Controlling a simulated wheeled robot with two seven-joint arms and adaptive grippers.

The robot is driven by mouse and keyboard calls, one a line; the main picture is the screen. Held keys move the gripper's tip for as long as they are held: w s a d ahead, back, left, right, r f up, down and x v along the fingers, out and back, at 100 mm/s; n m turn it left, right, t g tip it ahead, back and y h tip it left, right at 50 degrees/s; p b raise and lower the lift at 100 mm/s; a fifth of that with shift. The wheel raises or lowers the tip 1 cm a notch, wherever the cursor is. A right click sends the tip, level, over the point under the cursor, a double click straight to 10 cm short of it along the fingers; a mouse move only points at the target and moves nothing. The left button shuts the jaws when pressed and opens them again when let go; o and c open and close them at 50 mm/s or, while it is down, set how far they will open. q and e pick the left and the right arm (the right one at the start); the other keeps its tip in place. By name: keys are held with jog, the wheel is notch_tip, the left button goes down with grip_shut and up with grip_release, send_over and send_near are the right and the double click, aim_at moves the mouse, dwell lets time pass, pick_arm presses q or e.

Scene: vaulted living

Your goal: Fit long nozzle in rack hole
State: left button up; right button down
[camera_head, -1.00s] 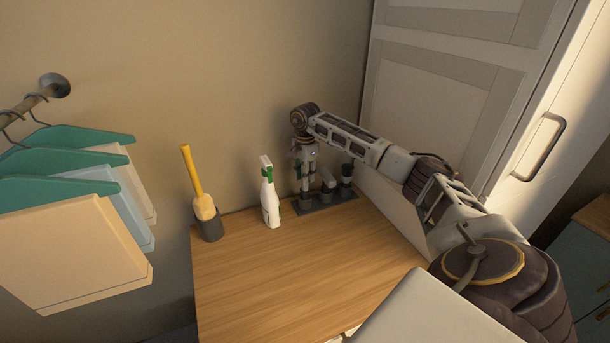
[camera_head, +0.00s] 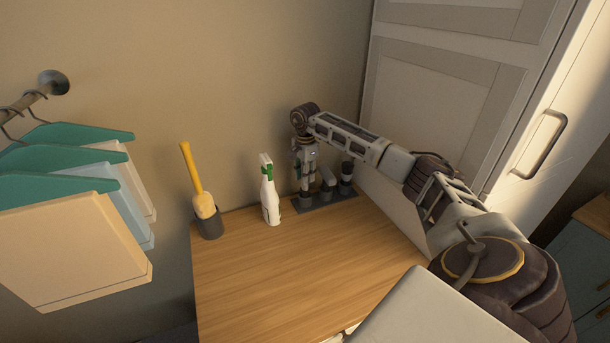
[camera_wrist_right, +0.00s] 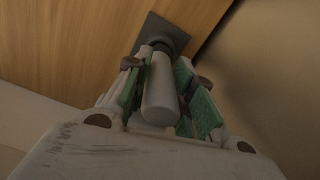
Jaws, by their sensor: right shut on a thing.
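The dark rack (camera_head: 325,203) lies on the wooden top near the wall, beside the spray bottle. It also shows in the right wrist view (camera_wrist_right: 178,42). My right gripper (camera_head: 306,178) points down over the rack's left end. Its green pads are shut on the long nozzle, a pale grey cylinder (camera_wrist_right: 160,95) in the right wrist view. The nozzle's far, dark end overlaps the rack; I cannot tell whether it sits in a hole. Other dark and grey nozzles (camera_head: 346,177) stand on the rack to the right. My left gripper is not in view.
A white spray bottle (camera_head: 269,195) with green trim stands just left of the rack. A yellow-handled brush (camera_head: 195,180) stands in a dark cup (camera_head: 209,223). Clothes on hangers (camera_head: 75,235) hang at left. The front of the wooden top (camera_head: 290,265) is clear.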

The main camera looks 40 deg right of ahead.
jog(key=shift+f, duration=0.5)
dwell(0.8)
jog(key=c, duration=1.1)
grip_release()
jog(key=shift+r, duration=6)
jog(key=shift+s+f, duration=0.1)
